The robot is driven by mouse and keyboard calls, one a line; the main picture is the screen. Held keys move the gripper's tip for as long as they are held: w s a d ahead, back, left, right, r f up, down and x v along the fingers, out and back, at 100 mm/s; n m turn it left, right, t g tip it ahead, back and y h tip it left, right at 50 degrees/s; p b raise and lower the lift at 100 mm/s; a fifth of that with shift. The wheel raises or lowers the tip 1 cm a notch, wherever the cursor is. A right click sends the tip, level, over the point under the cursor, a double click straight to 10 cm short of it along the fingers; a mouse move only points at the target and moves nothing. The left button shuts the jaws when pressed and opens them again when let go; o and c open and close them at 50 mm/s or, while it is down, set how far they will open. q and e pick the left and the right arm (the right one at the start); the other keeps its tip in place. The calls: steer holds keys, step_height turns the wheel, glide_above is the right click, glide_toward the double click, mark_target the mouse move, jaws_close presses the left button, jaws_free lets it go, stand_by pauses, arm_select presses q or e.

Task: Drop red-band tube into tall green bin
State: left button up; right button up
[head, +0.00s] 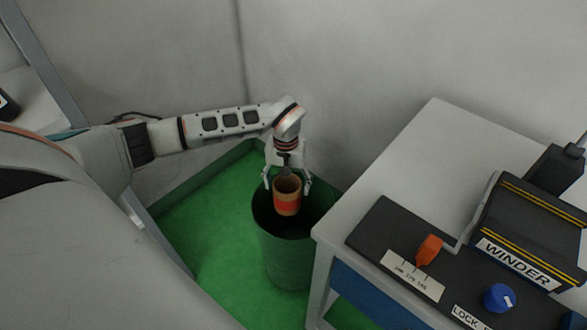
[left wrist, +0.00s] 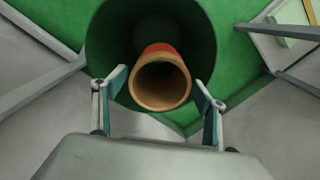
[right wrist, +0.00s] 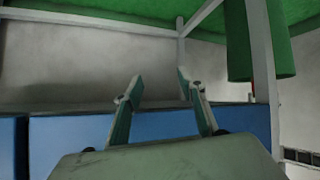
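The red-band tube (head: 287,198), a short brown hollow tube with a red band, is upright at the mouth of the tall green bin (head: 286,262). My left gripper (head: 287,184) points down over the bin, its fingers spread on either side of the tube. In the left wrist view the tube (left wrist: 160,82) shows gaps to both fingers, so they do not grip it; the bin's dark inside (left wrist: 110,40) is behind it. Whether the tube touches the bin is unclear. My right gripper (right wrist: 160,84) is open and empty; the bin (right wrist: 262,45) also shows there.
A white-topped table (head: 420,150) stands right of the bin, its corner close to the rim. It carries the black winder (head: 525,230), an orange lever (head: 429,249) and a blue knob (head: 498,297). Walls close in behind the bin; green floor (head: 200,245) is clear to its left.

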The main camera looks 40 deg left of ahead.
stand_by(0.3)
arm_select(q)
step_height(320, 180, up, 12)
stand_by(0.5)
stand_by(0.4)
